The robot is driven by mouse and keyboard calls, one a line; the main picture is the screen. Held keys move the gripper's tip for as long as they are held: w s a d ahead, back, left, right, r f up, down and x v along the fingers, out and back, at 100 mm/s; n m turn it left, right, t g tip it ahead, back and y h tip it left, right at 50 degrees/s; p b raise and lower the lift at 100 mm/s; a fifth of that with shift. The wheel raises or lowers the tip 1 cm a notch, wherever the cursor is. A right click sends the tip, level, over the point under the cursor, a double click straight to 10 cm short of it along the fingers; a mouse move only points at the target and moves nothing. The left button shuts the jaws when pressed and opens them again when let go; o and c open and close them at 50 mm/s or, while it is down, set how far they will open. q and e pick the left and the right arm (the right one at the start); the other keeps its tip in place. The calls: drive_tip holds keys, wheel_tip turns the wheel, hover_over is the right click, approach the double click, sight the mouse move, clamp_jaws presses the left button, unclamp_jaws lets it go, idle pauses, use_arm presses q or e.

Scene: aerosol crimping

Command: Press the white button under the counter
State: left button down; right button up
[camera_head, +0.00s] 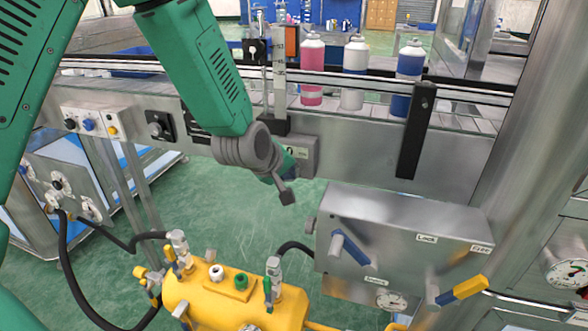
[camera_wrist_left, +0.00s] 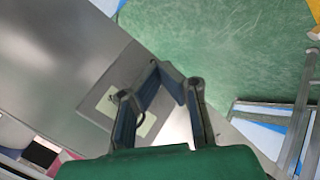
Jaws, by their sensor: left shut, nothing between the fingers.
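My left gripper (camera_head: 286,194) is shut and empty, hanging in front of the metal counter (camera_head: 350,150), just below a small grey box (camera_head: 306,153) on the counter's front. In the left wrist view the shut fingers (camera_wrist_left: 170,78) lie in front of the grey box, which bears a pale label (camera_wrist_left: 145,124). I cannot make out a white button on this box; the gripper and wrist cover part of it. I cannot tell whether the fingers touch the box. My right gripper is not in view.
A pink bottle (camera_head: 312,68), a white bottle (camera_head: 355,70) and a blue bottle (camera_head: 409,76) stand on the conveyor. A yellow tank (camera_head: 235,302) with hoses and a metal valve box (camera_head: 405,240) are below. A panel with knobs (camera_head: 90,122) is at left.

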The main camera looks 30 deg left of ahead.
use_arm(q)
drive_tip(key=shift+s+d, duration=0.1)
drive_tip(key=shift+s, duration=0.5)
drive_tip(key=shift+s, duration=0.1)
drive_tip(key=s, duration=0.2)
drive_tip(key=s+d, duration=0.1)
drive_tip(key=s, duration=0.1)
drive_tip(key=shift+s+d+p, duration=0.1)
drive_tip(key=shift+s+p, duration=0.25)
idle(0.6)
